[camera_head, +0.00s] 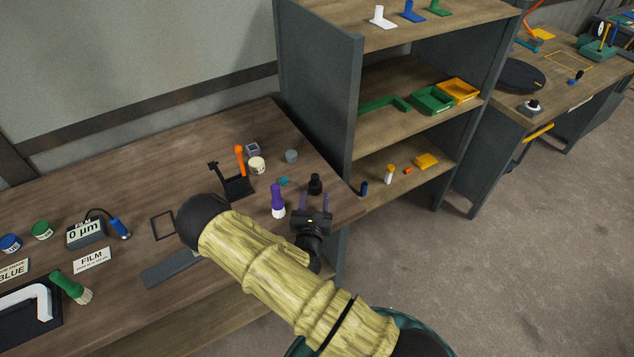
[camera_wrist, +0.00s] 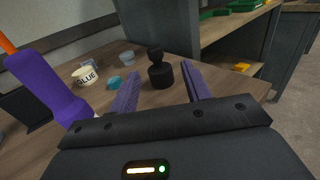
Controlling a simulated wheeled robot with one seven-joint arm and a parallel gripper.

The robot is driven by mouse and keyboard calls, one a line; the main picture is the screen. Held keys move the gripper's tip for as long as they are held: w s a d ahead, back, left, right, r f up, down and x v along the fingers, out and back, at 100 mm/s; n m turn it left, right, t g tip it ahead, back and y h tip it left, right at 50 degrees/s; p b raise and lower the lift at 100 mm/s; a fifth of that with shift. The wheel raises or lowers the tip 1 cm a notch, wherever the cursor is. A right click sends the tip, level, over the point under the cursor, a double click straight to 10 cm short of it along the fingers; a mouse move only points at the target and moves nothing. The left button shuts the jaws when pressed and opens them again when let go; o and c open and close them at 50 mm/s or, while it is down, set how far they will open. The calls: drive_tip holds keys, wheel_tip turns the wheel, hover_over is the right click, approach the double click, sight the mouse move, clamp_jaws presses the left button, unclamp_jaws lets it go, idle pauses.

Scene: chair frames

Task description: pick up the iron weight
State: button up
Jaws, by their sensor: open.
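The iron weight (camera_head: 315,184) is a small black cylinder with a knob on top. It stands upright on the wooden workbench (camera_head: 160,187) near its right end. In the wrist view the weight (camera_wrist: 160,70) shows just beyond and between my two purple fingertips. My gripper (camera_head: 313,202) is open and empty, on the near side of the weight. The fingers (camera_wrist: 162,84) point toward it, with one to each side of its line. I cannot tell whether the fingertips reach its sides.
A purple-handled brush (camera_head: 278,200) stands close left of my gripper. A teal lid-like piece (camera_head: 284,181), a glue pot (camera_head: 257,165) and a grey cup (camera_head: 291,156) lie behind. A shelf unit (camera_head: 325,95) rises at the right, beyond the bench edge.

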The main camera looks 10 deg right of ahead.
sight(315, 174)
drive_tip(key=x, duration=0.3)
drive_tip(key=p+x, duration=0.1)
drive_tip(key=shift+w+a, duration=0.15)
drive_tip(key=shift+w, duration=0.4)
drive_tip(key=shift+p+x, duration=0.85)
drive_tip(key=shift+x, duration=1.85)
drive_tip(key=shift+r, duration=0.15)
clamp_jaws()
